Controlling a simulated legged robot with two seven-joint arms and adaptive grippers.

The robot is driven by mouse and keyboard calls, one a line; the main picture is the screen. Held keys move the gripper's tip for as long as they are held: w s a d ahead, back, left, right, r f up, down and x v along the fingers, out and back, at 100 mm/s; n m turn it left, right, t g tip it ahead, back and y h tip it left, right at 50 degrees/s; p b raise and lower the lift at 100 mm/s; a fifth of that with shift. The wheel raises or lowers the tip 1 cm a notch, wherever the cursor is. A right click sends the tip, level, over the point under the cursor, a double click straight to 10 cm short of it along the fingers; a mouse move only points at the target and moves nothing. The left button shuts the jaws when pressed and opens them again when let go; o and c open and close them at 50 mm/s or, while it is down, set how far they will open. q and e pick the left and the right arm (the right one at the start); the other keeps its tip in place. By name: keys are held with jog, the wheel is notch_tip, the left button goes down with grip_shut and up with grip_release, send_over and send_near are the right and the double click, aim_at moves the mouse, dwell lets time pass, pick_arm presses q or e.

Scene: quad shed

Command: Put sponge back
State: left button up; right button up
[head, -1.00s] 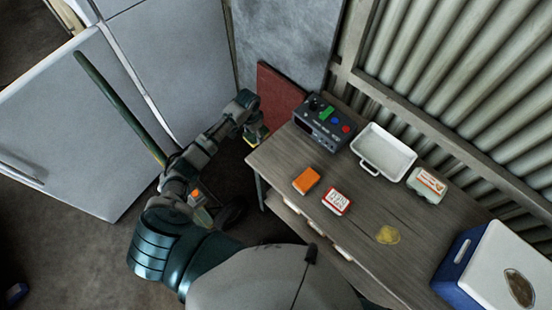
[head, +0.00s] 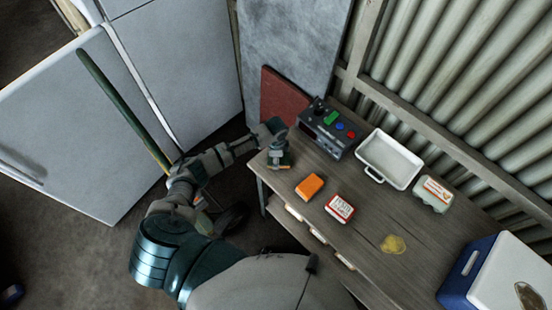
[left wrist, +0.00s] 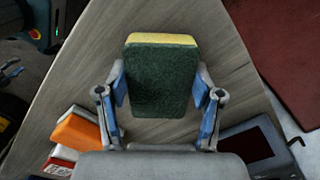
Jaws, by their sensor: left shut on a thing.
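The sponge (left wrist: 162,80), dark green on its broad face with a yellow edge, is pinched between the blue-padded fingers of my left gripper (left wrist: 161,88) in the left wrist view. In the head view my left gripper (head: 277,158) is at the bench's far-left corner, and the sponge (head: 279,167) shows only as a small green and yellow bit below it. Whether the sponge touches the wood is unclear. A white tray (head: 372,176) with a handle sits empty on the bench (head: 360,220). My right gripper is not in view.
A control box (head: 330,130) with coloured buttons stands just right of my left gripper. An orange box (head: 310,186), a red-and-white box (head: 340,208), a pale carton (head: 433,193), a yellow stain (head: 393,244) and a blue cooler (head: 463,270) are on the bench.

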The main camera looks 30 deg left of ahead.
pick_arm(q)
jog(key=shift+d+f, duration=0.15)
jog(key=shift+f, duration=0.1)
jog(key=shift+d+r, duration=0.1)
jog(key=shift+d, duration=0.45)
jog(key=o, duration=0.7)
jog(key=shift+d, duration=0.1)
jog(key=o, duration=0.3)
jog(key=shift+a, duration=0.6)
notch_tip(320, 180, up, 4)
jog(key=shift+w+f, duration=0.1)
jog(key=shift+f, duration=0.05)
jog(key=shift+d+r, duration=0.2)
jog(key=shift+r, duration=1.9)
jog(key=shift+d+r, duration=0.15)
jog(key=shift+r, duration=1.9)
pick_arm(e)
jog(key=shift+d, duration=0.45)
